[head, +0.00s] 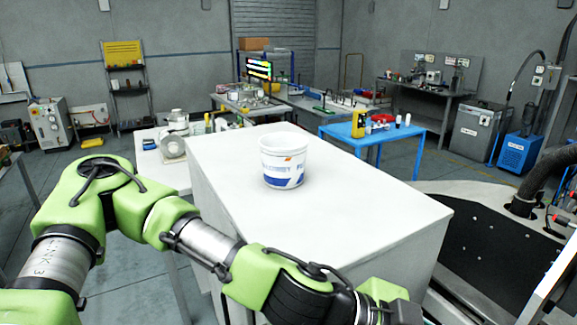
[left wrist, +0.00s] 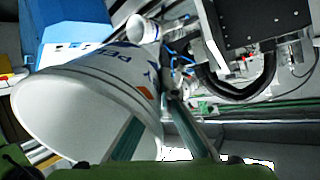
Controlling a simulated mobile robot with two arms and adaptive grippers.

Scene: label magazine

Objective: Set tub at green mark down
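A white tub (left wrist: 95,85) with blue lettering and an orange patch fills the left of the left wrist view, its open mouth toward the camera. My left gripper (left wrist: 160,115) straddles its wall, with one finger inside the mouth and the other outside, and appears closed on it. In the head view my left arm reaches across to the bottom right, and its gripper and this tub are out of frame. A second white tub (head: 284,160) with blue and orange print stands upright on the white block (head: 370,210), apart from the arm. No green mark is recognisable. My right gripper is not in view.
A machine with a black panel (head: 480,250) stands right of the block. A blue table (head: 375,135) holds a yellow item and small objects behind. A white cylindrical thing with blue print (left wrist: 145,28) shows behind the held tub. The block's top is otherwise clear.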

